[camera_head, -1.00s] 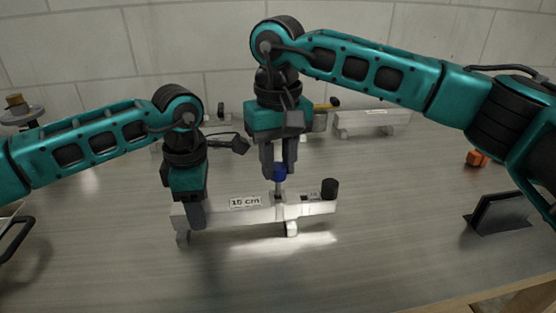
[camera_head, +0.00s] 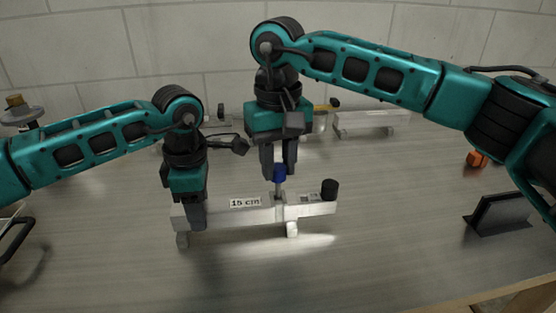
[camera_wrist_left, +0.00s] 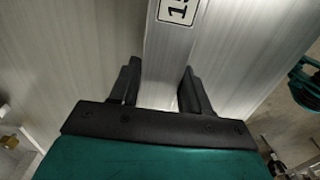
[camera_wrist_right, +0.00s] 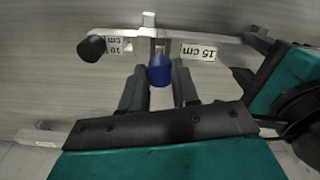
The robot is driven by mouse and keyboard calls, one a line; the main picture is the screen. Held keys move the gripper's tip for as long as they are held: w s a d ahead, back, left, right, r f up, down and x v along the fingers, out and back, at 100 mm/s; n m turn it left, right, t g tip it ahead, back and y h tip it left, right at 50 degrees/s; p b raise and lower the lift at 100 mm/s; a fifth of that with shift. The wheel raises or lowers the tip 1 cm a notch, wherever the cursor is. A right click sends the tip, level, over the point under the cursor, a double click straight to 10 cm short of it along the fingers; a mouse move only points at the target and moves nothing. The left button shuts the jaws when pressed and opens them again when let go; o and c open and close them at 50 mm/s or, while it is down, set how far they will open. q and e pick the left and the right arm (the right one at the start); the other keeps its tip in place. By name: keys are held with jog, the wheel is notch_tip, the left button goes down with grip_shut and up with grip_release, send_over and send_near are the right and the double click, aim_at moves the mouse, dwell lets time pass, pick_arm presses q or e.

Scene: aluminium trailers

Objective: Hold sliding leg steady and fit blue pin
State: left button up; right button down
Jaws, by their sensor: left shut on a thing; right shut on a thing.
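A long aluminium leg beam (camera_head: 220,214) lies across the table on short feet, marked "15 cm". Its right part (camera_head: 320,208) carries a smaller label and a black knob (camera_head: 329,189) at the end. My left gripper (camera_head: 197,222) is shut across the beam's left part; the left wrist view shows the beam (camera_wrist_left: 170,65) between its fingers. My right gripper (camera_head: 279,172) is shut on the blue pin (camera_head: 280,174), held upright above the beam. The pin's grey shaft reaches down to the bracket (camera_head: 279,198) on the beam. I cannot tell how deep it sits.
Another aluminium beam (camera_head: 372,121) stands at the back of the table. An orange block (camera_head: 477,158) and a dark stand (camera_head: 499,213) are at the right. The table in front of the leg is clear.

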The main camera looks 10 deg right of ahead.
aim_at(279, 167)
jog(key=shift+f, duration=1.05)
jog(key=c, duration=0.8)
grip_release()
jog(key=shift+f, duration=0.15)
notch_tip(279, 167, up, 12)
jog(key=shift+r, duration=0.2)
pick_arm(q)
jog(key=o, duration=1.4)
